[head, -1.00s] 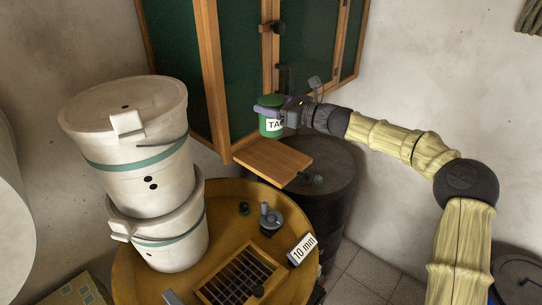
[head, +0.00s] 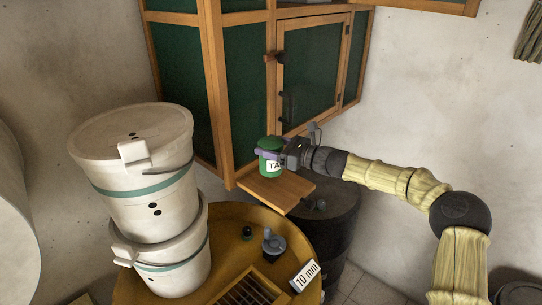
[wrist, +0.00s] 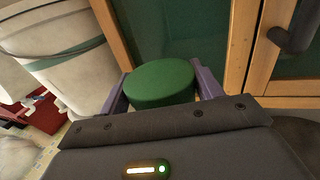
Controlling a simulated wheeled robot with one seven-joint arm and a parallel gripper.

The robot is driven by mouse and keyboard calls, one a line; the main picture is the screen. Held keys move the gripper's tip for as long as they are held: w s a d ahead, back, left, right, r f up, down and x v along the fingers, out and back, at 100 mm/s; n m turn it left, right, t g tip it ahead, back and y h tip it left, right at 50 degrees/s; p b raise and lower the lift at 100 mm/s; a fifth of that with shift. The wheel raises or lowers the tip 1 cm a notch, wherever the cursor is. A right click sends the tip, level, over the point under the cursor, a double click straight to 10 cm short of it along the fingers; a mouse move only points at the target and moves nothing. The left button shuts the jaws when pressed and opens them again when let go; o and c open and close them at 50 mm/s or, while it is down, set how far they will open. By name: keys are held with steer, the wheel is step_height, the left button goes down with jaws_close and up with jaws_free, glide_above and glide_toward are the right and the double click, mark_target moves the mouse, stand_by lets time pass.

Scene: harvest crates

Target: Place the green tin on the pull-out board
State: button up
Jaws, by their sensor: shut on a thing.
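The green tin (head: 266,169) with a white label is upright between the purple fingers of my gripper (head: 268,154). In the wrist view, its green lid (wrist: 160,83) sits between both fingers. The pull-out board (head: 280,191) is a flat wooden shelf sticking out from the green-panelled cabinet. The tin appears over the board's rear part, close to its surface. I cannot tell whether its base touches the board.
The cabinet (head: 182,68) with wooden frame stands behind the board. Two stacked white buckets (head: 140,190) stand at left on a yellow round top (head: 225,225). A grey-blue object (head: 273,244) and a "10 mm" sign (head: 305,276) are below the board. A dark drum (head: 328,221) stands beneath.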

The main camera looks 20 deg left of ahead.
steer(key=shift+f+p, duration=0.6)
steer(key=shift+f, duration=1.25)
steer(key=o, duration=1.1)
steer(key=shift+d, duration=0.1)
steer(key=d+b, duration=0.1)
steer(key=d, duration=0.3)
steer(key=s+d+b, duration=0.1)
steer(key=d+b, duration=0.1)
steer(key=d, duration=0.2)
steer(key=d+b, duration=0.1)
steer(key=d, duration=0.2)
steer(key=shift+s+d, duration=0.35)
steer(key=shift+d, duration=0.05)
